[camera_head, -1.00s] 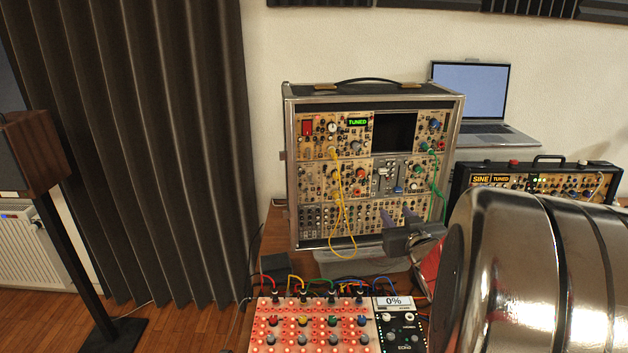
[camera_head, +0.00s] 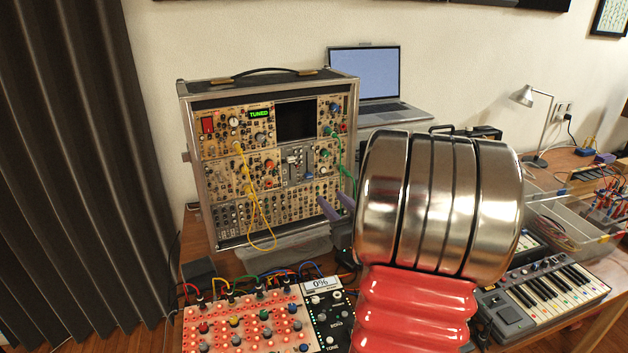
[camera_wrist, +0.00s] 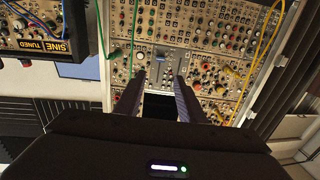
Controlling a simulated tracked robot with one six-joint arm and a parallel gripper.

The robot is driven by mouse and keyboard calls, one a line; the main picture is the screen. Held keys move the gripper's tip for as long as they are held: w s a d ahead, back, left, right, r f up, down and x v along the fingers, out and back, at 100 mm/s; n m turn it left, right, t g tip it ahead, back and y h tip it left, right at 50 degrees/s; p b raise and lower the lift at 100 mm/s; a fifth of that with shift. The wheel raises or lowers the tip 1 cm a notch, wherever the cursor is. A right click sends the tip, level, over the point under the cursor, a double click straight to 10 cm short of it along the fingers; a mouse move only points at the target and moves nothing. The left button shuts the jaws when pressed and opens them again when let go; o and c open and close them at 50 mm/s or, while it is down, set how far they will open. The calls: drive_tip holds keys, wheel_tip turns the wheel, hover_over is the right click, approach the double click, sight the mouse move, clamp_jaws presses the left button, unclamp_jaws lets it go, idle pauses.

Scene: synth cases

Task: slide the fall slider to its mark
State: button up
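A grey slider panel (camera_head: 298,166) sits in the middle row of the synth case (camera_head: 190,150). It carries slider caps, one of them blue (camera_head: 309,175). The panel also shows, upside down, in the wrist view (camera_wrist: 172,61). The slider labels and the mark are too small to read, so I cannot tell which is the fall slider. My gripper (camera_head: 330,196) is in front of the case, its purple fingertips low and right of the panel in the head view. In the wrist view my gripper (camera_wrist: 160,77) is open and empty, its fingers apart below the panel.
A yellow cable (camera_head: 250,205) and a green cable (camera_head: 331,145) hang across the case. A red-lit controller (camera_head: 215,312) stands in front, below my gripper. A laptop (camera_head: 365,75) is behind right; a keyboard (camera_head: 550,290) is right. My arm hides part of the table.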

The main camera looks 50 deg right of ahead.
sight(310, 176)
drive_tip(key=x, duration=1.3)
drive_tip(key=shift+c, duration=0.5)
clamp_jaws()
